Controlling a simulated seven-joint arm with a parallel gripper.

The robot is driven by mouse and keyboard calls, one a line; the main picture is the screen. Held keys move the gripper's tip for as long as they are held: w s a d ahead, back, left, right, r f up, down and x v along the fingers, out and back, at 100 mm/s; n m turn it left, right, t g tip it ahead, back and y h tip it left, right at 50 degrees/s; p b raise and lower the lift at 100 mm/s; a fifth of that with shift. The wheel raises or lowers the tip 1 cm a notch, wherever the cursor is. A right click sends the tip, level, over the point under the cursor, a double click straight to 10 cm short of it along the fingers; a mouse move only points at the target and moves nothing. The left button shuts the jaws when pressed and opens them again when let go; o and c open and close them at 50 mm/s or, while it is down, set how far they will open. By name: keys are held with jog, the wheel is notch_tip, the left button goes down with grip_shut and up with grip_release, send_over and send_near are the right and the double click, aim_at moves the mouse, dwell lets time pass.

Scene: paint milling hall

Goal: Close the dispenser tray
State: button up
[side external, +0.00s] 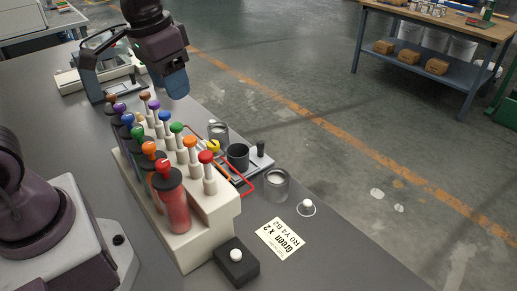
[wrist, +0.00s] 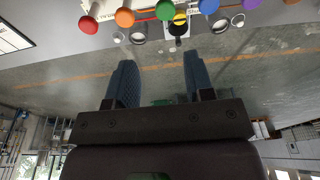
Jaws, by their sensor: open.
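The dispenser (side external: 220,211) is a pale block on the table with two rows of coloured knobs. Its tray (side external: 260,163) sticks out on the right side, a flat grey plate with an upright black handle (side external: 261,148) at its outer end. A dark cup (side external: 238,155) stands at the tray, between handle and dispenser. My gripper (side external: 177,86) is above the table's far edge, behind the tray and apart from everything. In the wrist view my gripper (wrist: 159,76) is open and empty, and the tray handle (wrist: 179,42) shows beyond the fingers. The tray's inner end is hidden by the dispenser.
Glass jars stand on both sides of the tray, one nearer (side external: 276,185) and one farther (side external: 218,131). A black box with white button (side external: 236,264) and a label card (side external: 280,238) lie in front. Open floor lies right.

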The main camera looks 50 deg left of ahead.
jog(key=w+a+f+g, duration=0.1)
jog(key=w+f+g, duration=0.1)
jog(key=w+f, duration=0.55)
jog(key=m, duration=0.3)
send_near(259, 142)
notch_tip(259, 142, down, 12)
jog(key=shift+w+f, duration=0.1)
jog(key=shift+a, duration=0.1)
grip_shut()
